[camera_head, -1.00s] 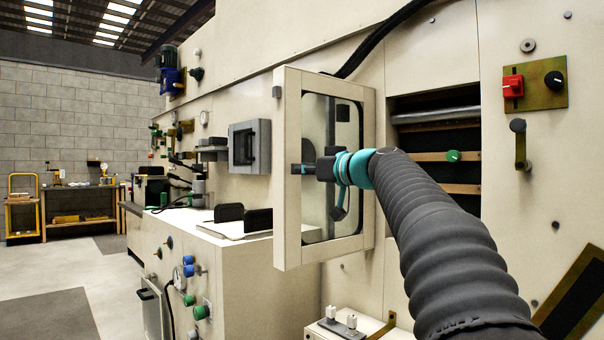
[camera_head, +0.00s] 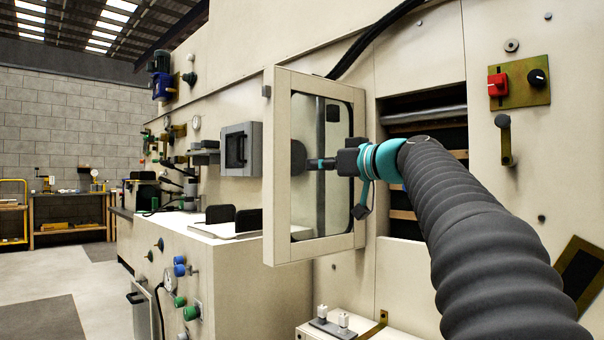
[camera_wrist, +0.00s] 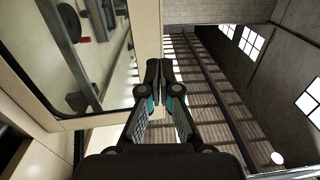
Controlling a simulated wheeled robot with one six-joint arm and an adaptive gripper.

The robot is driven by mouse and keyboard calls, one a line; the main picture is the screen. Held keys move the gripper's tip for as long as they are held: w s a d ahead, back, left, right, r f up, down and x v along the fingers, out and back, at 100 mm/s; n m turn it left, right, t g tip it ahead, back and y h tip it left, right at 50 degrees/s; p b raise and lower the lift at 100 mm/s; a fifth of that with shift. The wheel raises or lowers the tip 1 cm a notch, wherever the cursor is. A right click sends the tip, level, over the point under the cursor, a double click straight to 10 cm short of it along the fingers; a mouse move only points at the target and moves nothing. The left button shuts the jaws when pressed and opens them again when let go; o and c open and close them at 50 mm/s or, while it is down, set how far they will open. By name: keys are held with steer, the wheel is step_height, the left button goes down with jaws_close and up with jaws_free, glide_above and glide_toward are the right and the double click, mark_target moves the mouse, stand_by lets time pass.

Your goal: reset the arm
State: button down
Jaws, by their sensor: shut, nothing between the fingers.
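My gripper (camera_head: 312,163) is in front of the glazed cabinet door (camera_head: 278,200), with its teal and dark fingers pointing left across the glass in the head view. In the wrist view the gripper (camera_wrist: 158,85) shows with both fingers together and nothing between them. The door's cream frame (camera_wrist: 147,40) runs close along the left of the fingers there. I cannot tell whether they touch it. My ribbed dark arm reaches in from the lower right of the head view.
The door stands open beside a dark wall opening (camera_head: 425,127). A red switch and black knob sit on a brass plate (camera_head: 520,82). A handle (camera_head: 505,140) juts out below. A cream bench (camera_head: 245,270) with valves stands at left; open floor lies beyond it.

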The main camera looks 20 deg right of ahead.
steer(key=s, duration=0.1)
steer(key=s+d, duration=0.1)
steer(key=s, duration=0.3)
steer(key=shift+s+d+b, duration=0.2)
steer(key=shift+d+b, duration=0.05)
steer(key=shift+b, duration=0.05)
